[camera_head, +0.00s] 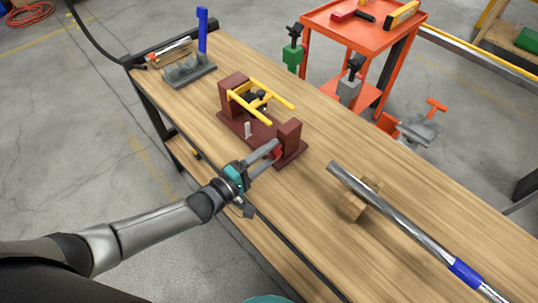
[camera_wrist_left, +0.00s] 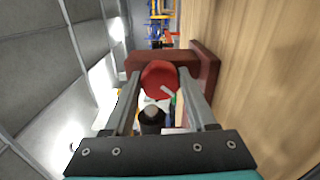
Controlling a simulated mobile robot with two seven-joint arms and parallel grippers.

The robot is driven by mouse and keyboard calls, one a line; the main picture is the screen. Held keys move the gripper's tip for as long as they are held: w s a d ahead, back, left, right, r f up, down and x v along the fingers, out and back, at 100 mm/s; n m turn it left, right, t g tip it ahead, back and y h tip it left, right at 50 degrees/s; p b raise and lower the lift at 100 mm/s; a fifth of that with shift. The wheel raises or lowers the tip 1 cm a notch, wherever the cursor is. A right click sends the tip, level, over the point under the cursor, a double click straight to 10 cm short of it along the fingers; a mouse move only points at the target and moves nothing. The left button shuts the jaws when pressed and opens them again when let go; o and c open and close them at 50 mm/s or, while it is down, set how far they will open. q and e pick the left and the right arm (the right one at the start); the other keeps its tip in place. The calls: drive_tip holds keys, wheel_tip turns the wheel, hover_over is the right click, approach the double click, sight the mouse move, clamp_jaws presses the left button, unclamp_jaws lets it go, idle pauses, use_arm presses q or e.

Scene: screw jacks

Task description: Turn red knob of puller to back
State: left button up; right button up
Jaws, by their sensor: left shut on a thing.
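The puller stands on a dark red-brown frame (camera_head: 236,116) with two end blocks on the wooden bench, and its yellow arms (camera_head: 262,86) lie along the top. The red knob (camera_head: 278,153) is at the near end block; my fingers partly hide it in the head view. In the left wrist view the round red knob (camera_wrist_left: 158,78) sits between the two fingers, with a pale line on its lower right. My left gripper (camera_head: 274,152) is shut on the knob, reaching in from the bench's front edge. My right gripper is in neither view.
A chrome bar with a blue band (camera_head: 400,220) rests on a wooden block (camera_head: 352,206) to the right. A grey holder (camera_head: 190,74) with a blue upright tool stands at the far left end. An orange cart (camera_head: 362,36) stands behind the bench. Bare wood lies between puller and bar.

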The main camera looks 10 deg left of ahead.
use_arm(q)
drive_tip(key=n+b, duration=0.2)
drive_tip(key=n, duration=0.3)
drive_tip(key=shift+n, duration=0.3)
drive_tip(key=shift+n+b, duration=0.35)
drive_tip(key=shift+n, duration=0.45)
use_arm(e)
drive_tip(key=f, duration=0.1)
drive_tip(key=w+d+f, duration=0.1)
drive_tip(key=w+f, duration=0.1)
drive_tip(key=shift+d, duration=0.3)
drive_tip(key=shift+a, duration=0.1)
use_arm(q)
drive_tip(key=o, duration=1.4)
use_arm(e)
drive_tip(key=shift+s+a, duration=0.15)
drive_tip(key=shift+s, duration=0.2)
